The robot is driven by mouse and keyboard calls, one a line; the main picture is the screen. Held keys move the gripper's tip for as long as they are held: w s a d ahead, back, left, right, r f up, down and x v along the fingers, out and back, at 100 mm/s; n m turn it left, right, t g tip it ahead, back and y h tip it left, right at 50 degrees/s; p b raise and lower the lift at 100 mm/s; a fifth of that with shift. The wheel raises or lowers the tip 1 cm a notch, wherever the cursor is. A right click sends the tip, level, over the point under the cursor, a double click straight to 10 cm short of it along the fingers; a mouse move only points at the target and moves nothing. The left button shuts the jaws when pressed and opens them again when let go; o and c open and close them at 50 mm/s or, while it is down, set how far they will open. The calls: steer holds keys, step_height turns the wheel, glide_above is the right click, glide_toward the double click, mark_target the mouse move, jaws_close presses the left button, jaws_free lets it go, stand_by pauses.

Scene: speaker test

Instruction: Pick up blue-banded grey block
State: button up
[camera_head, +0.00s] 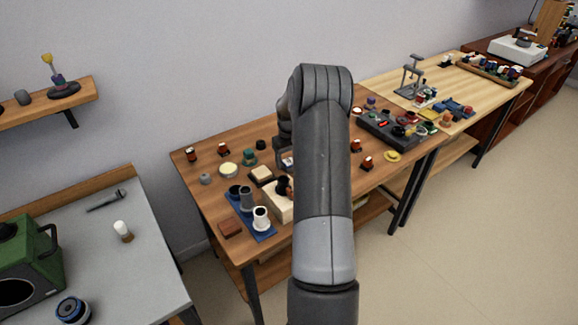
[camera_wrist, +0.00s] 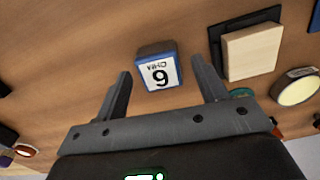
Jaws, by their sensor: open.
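A small block (camera_wrist: 159,72) with blue edges, a greyish-brown side and a white face marked with a dark 9 stands on the brown wooden table (camera_wrist: 60,50) in the wrist view. I take it for the blue-banded grey block. My gripper (camera_wrist: 161,68) is open, with one finger on each side of the block and a visible gap on both sides. Nothing is held. In the head view my arm covers much of the table's middle; the gripper (camera_head: 284,148) shows only partly at the arm's left edge, and the block there is hard to make out.
A dark square tray with a pale wooden block (camera_wrist: 252,50) lies right of the gripper, with a round cream-topped disc (camera_wrist: 297,90) beyond it. In the head view a blue mat (camera_head: 262,234) with cups stands at the table's front left. A dark rack (camera_head: 390,132) stands right of my arm.

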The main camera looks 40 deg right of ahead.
steer(key=shift+f, duration=0.95)
steer(key=c, duration=1.1)
steer(key=shift+r, duration=0.15)
